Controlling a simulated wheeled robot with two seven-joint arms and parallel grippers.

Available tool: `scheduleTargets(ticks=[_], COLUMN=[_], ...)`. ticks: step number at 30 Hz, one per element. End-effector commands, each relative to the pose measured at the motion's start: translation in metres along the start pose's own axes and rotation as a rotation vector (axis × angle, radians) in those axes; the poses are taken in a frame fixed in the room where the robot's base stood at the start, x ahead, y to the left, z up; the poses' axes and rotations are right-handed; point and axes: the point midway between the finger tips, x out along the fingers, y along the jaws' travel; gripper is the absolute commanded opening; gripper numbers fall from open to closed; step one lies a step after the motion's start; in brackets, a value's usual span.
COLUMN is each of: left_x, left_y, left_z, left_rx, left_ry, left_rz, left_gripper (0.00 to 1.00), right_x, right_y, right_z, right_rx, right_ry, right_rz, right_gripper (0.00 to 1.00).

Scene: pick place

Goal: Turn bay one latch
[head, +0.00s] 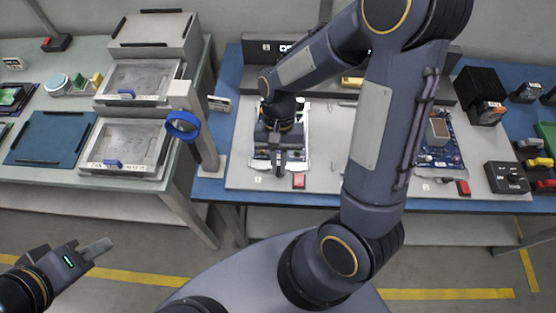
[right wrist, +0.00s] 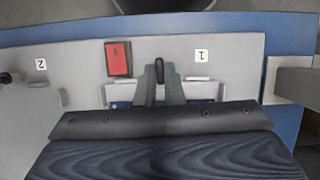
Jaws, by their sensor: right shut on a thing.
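Bay one is the light metal fixture (head: 303,150) on the grey plate, beside the label "1" (head: 258,178), which also shows in the right wrist view (right wrist: 201,55). My right gripper (head: 279,168) is over the front edge of this bay. In the right wrist view, my right gripper's fingers (right wrist: 160,82) are shut on a small dark latch handle (right wrist: 160,68), whose tip shows between them. The rest of the latch is hidden by the fingers. My left gripper (head: 98,248) is low at the left, over the floor, away from the benches; its finger gap cannot be made out.
A red block (head: 299,180) sits close beside the right gripper. A second bay with a blue circuit board (head: 441,147) is at the right. A blue ring on a post (head: 183,125) stands at the bench's left edge. Drawer-like trays (head: 128,143) stand on the left bench.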

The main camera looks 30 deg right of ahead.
Motion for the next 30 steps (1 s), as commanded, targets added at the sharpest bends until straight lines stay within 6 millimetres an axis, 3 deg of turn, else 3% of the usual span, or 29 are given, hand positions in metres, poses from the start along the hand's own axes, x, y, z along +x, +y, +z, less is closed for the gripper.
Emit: scheduleTargets(ticks=[20,21,25,30], left_x=[-0.0010,-0.0009,-0.0009,-0.0009], left_y=[0.0004,0.0004,0.0004,0.0004], left_z=[-0.0005,-0.0005,-0.0005,-0.0004], left_rx=[0.000,0.000,0.000,0.000], left_ry=[0.000,0.000,0.000,0.000], left_rz=[0.000,0.000,0.000,0.000], left_gripper=[0.33,0.33,0.33,0.33], right_x=[-0.0008,-0.0007,-0.0006,-0.0003], right_y=[0.0003,0.0003,0.0004,0.0005], right_z=[-0.0006,-0.0006,-0.0005,-0.0002], right_rx=[0.054,0.053,0.053,0.052], right_ry=[0.003,0.003,0.002,0.001], right_rz=[-0.024,-0.024,-0.023,-0.022], right_gripper=[0.00,0.13,0.30,0.30])
